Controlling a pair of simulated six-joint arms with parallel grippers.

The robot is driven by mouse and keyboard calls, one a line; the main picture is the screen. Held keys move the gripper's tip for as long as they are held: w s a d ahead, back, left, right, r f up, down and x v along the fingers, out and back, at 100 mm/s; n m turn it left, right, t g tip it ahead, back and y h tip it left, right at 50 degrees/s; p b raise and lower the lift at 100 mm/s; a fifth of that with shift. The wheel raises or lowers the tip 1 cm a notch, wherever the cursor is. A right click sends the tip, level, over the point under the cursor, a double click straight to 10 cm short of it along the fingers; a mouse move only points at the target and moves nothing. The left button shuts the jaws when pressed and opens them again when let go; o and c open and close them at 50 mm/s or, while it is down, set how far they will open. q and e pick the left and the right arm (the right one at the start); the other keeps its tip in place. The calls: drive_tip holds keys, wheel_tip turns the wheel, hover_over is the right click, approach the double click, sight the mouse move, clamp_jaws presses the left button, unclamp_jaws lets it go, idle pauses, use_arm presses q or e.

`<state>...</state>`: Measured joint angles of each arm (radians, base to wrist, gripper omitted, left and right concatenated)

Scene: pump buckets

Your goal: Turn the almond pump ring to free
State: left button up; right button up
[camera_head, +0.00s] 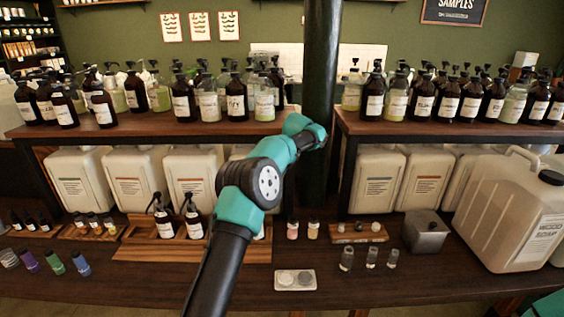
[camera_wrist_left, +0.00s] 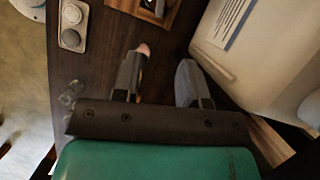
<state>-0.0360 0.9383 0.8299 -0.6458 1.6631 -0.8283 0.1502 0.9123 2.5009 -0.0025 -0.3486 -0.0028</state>
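Two amber pump bottles, a left one (camera_head: 163,220) and a right one (camera_head: 194,221), stand on a wooden tray (camera_head: 139,253) on the lower counter. Their labels are too small to read, so I cannot tell which pump is almond. A white label partly hidden behind my left arm shows at the tray's right end. My left gripper (camera_wrist_left: 158,80) is open, its fingers apart above the dark counter, with a small pink-capped bottle (camera_wrist_left: 144,50) seen beside one fingertip. My left gripper is hidden in the head view. My right gripper is in neither view.
A white tray with two discs (camera_head: 295,288), small glass jars (camera_head: 371,258) and a metal box (camera_head: 425,232) stand on the counter. Large white jugs (camera_head: 377,182) line the back under the shelf. A dark pillar (camera_head: 322,60) stands in the middle. The counter's front strip is mostly clear.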

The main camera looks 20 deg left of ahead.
use_arm(q)
drive_tip(key=shift+v, duration=2.05)
